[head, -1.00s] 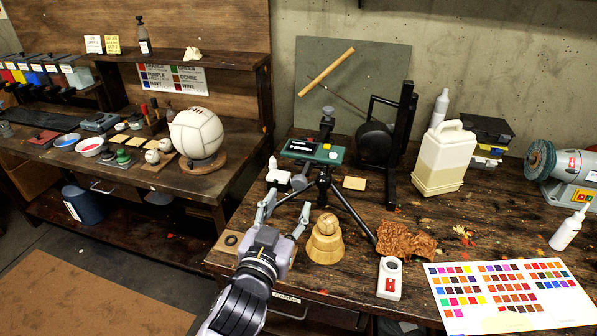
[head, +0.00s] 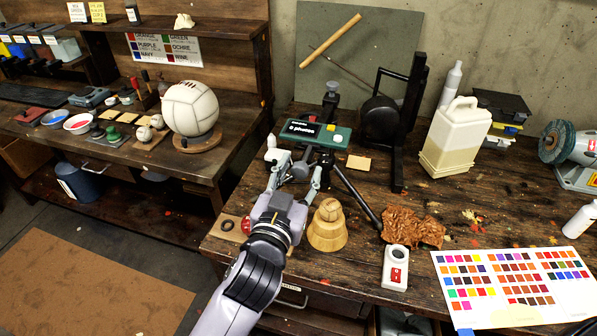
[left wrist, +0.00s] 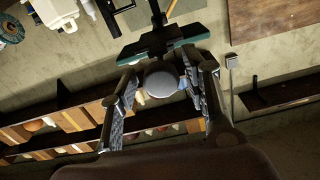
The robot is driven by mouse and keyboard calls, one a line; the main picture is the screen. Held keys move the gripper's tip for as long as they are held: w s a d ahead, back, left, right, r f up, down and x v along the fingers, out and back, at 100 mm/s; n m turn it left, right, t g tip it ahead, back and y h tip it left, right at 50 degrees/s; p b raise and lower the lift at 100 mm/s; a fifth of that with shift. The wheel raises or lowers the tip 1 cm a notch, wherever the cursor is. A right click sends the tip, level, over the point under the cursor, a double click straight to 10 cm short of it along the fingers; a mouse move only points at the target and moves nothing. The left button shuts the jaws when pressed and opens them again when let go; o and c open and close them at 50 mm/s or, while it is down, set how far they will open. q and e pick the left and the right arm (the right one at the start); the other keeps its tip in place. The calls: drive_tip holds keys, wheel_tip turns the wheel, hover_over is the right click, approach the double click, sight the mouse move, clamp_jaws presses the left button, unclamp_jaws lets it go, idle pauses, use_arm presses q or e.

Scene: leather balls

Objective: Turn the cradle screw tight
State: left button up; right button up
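My left gripper (head: 303,172) is just in front of and below the cradle. In the left wrist view its fingers stand apart on either side of a round grey knob (left wrist: 161,81), which looks like the cradle screw. The left gripper (left wrist: 160,88) is open, and a gap shows between the knob and the fingers. My right gripper is not in view.
A wooden stand (head: 327,235) with a small ball is close to the right of my left wrist. A tripod leg (head: 355,197), brown leather (head: 412,227) and a white-and-red device (head: 396,268) lie further right. A white jug (head: 455,140) stands behind.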

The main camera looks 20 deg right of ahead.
use_arm(q)
drive_tip(key=shift+w, duration=0.1)
drive_tip(key=c, duration=0.9)
drive_tip(key=shift+r+m+p, duration=0.1)
drive_tip(key=shift+m+p, duration=0.5)
drive_tip(key=shift+m, duration=0.1)
clamp_jaws()
drive_tip(key=shift+m, duration=0.4)
drive_tip(key=o, duration=1.1)
unclamp_jaws()
drive_tip(key=v, duration=1.2)
